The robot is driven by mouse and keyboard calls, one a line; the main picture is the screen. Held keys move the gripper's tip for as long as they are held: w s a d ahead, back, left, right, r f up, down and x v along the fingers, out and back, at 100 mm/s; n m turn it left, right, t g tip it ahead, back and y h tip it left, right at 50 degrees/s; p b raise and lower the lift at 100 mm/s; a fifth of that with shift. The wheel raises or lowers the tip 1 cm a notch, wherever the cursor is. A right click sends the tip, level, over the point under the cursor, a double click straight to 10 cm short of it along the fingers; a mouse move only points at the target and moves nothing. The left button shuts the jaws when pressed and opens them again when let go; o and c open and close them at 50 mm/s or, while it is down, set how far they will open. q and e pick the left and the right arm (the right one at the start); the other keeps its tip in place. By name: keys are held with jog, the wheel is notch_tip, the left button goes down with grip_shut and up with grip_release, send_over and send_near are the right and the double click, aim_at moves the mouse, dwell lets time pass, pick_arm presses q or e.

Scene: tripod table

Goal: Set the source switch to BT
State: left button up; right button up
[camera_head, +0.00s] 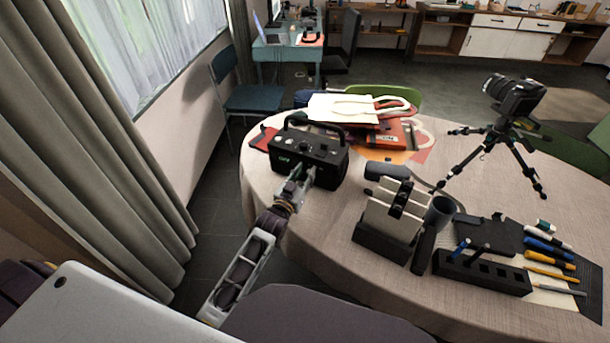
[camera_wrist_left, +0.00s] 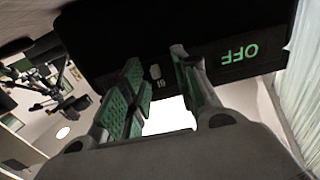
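A black box-shaped device (camera_head: 322,160) with a carry handle and small knobs stands on the table's left side. My left gripper (camera_head: 303,174) is at its near face. In the left wrist view the dark face of the device (camera_wrist_left: 210,22) fills the top, with green OFF lettering (camera_wrist_left: 239,53) upside down at the right. A small pale switch (camera_wrist_left: 155,72) with a tiny unreadable mark shows between my left fingertips (camera_wrist_left: 156,62). The fingers are apart with a gap between them; contact with the switch cannot be told. The right gripper is not in view.
On the round table (camera_head: 330,222) a white tote bag (camera_head: 340,107) lies behind the device. A dark holder with pale slabs (camera_head: 385,242), a pen block (camera_head: 480,272) and a camera on a tripod (camera_head: 515,97) stand to the right. Bare cloth lies in front.

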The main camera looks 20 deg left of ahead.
pick_arm(q)
jog(key=shift+d, duration=0.1)
jog(key=shift+s, duration=1.05)
jog(key=shift+s+a, duration=0.2)
jog(key=shift+s, duration=1.45)
jog(key=shift+s+a, duration=0.25)
jog(key=shift+s, duration=1.4)
jog(key=shift+s+a, duration=0.2)
jog(key=shift+s, duration=1.45)
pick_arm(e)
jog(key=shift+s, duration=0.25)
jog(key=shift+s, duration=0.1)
